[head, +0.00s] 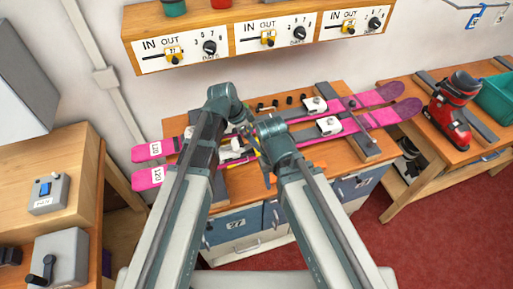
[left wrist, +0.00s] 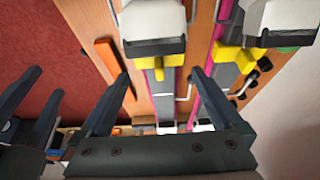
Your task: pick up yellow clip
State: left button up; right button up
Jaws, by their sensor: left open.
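A yellow piece (left wrist: 158,63) shows in the left wrist view beneath a white binding part, over a magenta ski. It lies between and just beyond the fingertips of my left gripper (left wrist: 160,78), which is open and empty. A second yellow piece (left wrist: 232,58) sits to its right on the other ski. I cannot tell which one is the yellow clip. My right gripper (left wrist: 46,82) shows at the left edge, fingers apart, with nothing seen between them. In the head view my arms hide most of this spot.
Two magenta skis (head: 387,95) lie across the wooden bench (head: 345,165). A wall panel (head: 225,48) carries yellow sliders and dark knobs. A red boot (head: 452,108) and a teal bin (head: 497,97) stand at right. An orange bar (left wrist: 108,60) lies near the bench edge.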

pick_arm(q)
jog(key=b+x, duration=0.2)
jog(key=x, duration=0.1)
jog(key=shift+f, duration=0.25)
jog(key=shift+d+r, duration=0.1)
jog(key=c, duration=1)
jog(key=shift+r, duration=0.1)
notch_tip(320, 180, up, 10)
jog(key=p, duration=1)
notch_tip(320, 180, up, 6)
jog(key=p, duration=0.5)
jog(key=shift+p, duration=0.4)
